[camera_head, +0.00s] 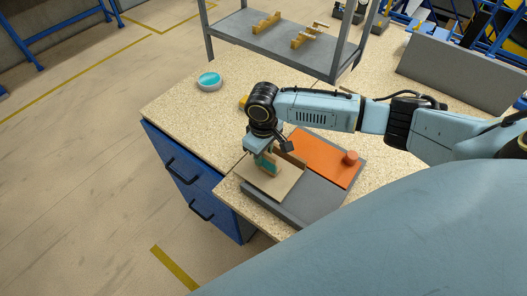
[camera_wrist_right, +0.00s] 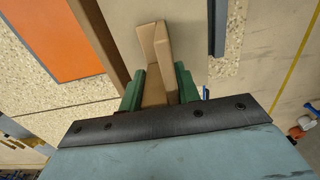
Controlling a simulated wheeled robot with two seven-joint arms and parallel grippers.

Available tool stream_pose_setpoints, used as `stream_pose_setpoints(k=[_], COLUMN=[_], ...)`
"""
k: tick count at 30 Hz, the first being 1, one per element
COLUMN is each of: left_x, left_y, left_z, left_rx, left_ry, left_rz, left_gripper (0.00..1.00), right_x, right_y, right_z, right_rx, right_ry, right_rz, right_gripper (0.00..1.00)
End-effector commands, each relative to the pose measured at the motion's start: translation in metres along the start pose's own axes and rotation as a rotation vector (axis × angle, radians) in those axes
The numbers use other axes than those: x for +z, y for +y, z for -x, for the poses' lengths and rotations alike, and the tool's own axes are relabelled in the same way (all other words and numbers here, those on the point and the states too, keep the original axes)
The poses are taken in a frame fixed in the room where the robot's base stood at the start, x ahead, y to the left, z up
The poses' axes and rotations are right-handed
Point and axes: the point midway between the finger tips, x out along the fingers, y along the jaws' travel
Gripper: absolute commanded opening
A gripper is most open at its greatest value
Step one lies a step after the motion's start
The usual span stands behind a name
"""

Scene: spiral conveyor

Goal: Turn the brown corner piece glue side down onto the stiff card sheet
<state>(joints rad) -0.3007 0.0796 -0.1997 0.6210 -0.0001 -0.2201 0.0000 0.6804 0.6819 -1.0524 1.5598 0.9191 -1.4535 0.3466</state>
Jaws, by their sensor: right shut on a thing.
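My right gripper (camera_head: 268,163) reaches down over the front of the worktable, low above the stiff card sheet (camera_head: 284,192), a tan square. In the right wrist view its green fingers (camera_wrist_right: 158,88) are shut on the brown corner piece (camera_wrist_right: 153,45), an angled piece with two faces meeting at an edge. In the head view the piece is mostly hidden by the gripper. I cannot tell which side has glue, or whether the piece touches the card. The card also shows in the right wrist view (camera_wrist_right: 190,18). My left gripper is not in view.
A grey board (camera_head: 312,203) lies under the card. An orange plate (camera_head: 322,158) with a round orange knob (camera_head: 351,157) lies beside it. A brown strip (camera_head: 291,157) stands between. A teal-filled dish (camera_head: 209,80) sits at back left. A grey shelf (camera_head: 270,40) stands behind.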

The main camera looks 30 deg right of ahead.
Motion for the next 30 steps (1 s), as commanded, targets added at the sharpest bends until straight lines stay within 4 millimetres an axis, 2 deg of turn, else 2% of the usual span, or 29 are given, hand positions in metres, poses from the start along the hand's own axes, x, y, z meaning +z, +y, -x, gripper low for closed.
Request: stream_pose_setpoints(k=[14, 15, 19, 20, 30], left_x=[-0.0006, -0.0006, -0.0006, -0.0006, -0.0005], left_y=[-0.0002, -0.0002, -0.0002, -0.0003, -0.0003], left_z=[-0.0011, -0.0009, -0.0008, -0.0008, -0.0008], left_rx=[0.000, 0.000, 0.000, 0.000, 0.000], left_ry=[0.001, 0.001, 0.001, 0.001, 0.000], left_rz=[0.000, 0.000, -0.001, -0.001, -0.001], left_gripper=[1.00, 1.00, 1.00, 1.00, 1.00], right_x=[-0.0001, -0.0001, -0.0001, -0.0001, -0.0005], right_y=[0.0000, 0.0001, 0.0000, 0.0000, 0.0002], right_z=[-0.0025, -0.0020, -0.0019, -0.0019, 0.0023], right_rx=[0.000, 0.000, 0.000, 0.000, 0.000], right_ry=[0.000, 0.000, 0.000, 0.000, 0.001], right_rz=[0.000, 0.000, 0.000, 0.000, 0.000], right_gripper=[0.06, 0.37, 0.55, 0.58, 0.58])
